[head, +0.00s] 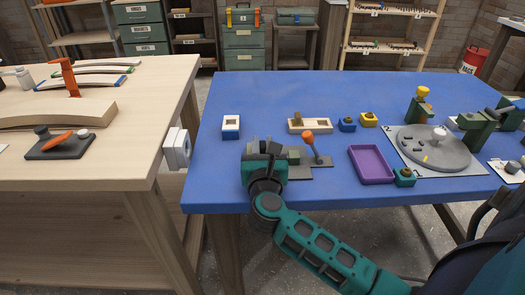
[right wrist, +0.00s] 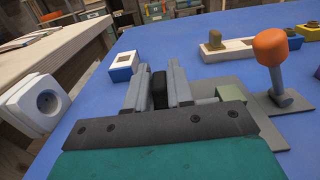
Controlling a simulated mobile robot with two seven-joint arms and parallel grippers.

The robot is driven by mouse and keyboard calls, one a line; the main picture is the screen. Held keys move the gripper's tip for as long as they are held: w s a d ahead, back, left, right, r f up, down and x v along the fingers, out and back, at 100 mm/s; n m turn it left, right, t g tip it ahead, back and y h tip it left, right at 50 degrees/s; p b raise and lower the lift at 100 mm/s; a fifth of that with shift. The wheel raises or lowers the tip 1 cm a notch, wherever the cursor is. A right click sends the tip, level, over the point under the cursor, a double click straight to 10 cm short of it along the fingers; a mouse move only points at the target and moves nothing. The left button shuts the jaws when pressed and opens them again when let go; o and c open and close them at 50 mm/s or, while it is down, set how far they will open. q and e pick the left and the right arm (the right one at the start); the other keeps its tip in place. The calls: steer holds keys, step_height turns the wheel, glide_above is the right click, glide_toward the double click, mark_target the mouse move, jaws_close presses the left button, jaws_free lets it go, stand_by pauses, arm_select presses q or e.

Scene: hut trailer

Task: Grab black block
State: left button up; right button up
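The black block (right wrist: 160,90) shows in the right wrist view as a small dark upright piece between the fingers of my right gripper (right wrist: 159,85). The fingers lie close against both its sides, with no clear gap, so the gripper looks shut on it. In the head view my right gripper (head: 267,148) is over the near left part of the blue table (head: 230,185). The block cannot be made out there. How the block's lower end meets the table is hidden. My left gripper is not in view.
A white-and-blue block with a square hole (head: 231,127) stands beyond the gripper. A grey plate with an orange-knobbed lever (head: 311,140) is close on the right. A purple tray (head: 371,164) lies farther right. A wooden bench with a white socket (head: 178,150) is left.

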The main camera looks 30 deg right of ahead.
jaws_close()
steer(key=shift+r, duration=0.15)
